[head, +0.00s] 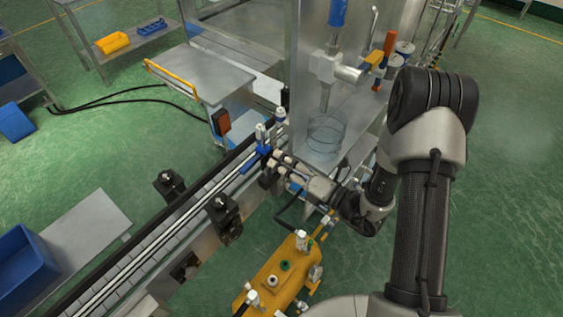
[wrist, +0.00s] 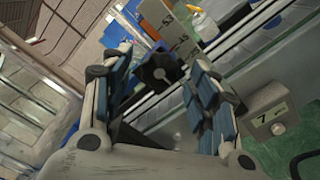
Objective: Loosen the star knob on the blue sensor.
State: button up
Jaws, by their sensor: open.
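The blue sensor (head: 264,149) is mounted at the edge of the conveyor in the head view, close to my gripper's tips. In the wrist view a dark star knob (wrist: 158,69) shows between the fingers, facing the camera. My gripper (head: 274,168) reaches in from the right, roughly level with the sensor. In the wrist view my gripper (wrist: 163,78) is open, with one finger on each side of the knob. I cannot tell whether either finger touches it. The knob is not clear in the head view, where the fingers cover that spot.
The conveyor (head: 172,232) runs diagonally, with black brackets (head: 225,213) on its near side. A yellow tank (head: 284,272) with fittings stands below my forearm. A numbered scale (wrist: 168,22) lies beyond the knob, and a small box marked 7 (wrist: 271,117) is at right.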

jog(key=shift+w+a, duration=0.4)
jog(key=shift+a, duration=0.1)
jog(key=shift+c, duration=0.5)
jog(key=c, duration=1)
